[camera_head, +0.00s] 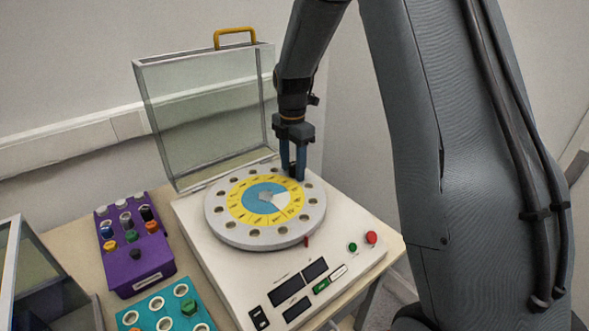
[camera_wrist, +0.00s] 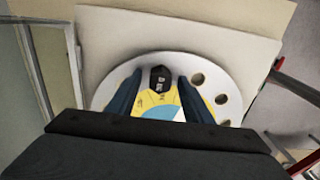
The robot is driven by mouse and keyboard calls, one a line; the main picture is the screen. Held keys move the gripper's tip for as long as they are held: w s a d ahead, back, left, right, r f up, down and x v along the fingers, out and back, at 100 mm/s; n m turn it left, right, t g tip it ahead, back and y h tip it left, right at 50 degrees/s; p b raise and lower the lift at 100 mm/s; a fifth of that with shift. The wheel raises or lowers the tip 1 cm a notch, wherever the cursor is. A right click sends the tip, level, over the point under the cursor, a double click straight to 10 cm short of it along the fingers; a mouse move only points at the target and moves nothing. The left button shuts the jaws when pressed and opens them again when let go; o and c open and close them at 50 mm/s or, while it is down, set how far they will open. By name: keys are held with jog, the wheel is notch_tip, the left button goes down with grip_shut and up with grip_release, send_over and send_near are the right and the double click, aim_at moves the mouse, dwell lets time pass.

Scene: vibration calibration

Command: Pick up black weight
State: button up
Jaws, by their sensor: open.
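A black weight (camera_wrist: 160,74) with pale markings on its top sits at the rim of the round grey-white disc (camera_wrist: 118,76) in the wrist view. My gripper (camera_wrist: 159,86) is open, with one blue finger on each side of the weight. I cannot tell whether the fingers touch it. Another black weight (camera_head: 146,213) stands in the purple rack (camera_head: 139,278).
The disc has several empty holes and sits on a white machine (camera_head: 350,277) with buttons and displays. Its clear lid (camera_head: 205,115) stands open behind. The purple rack holds several coloured weights.

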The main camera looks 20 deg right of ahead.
jog(key=c, duration=1.1)
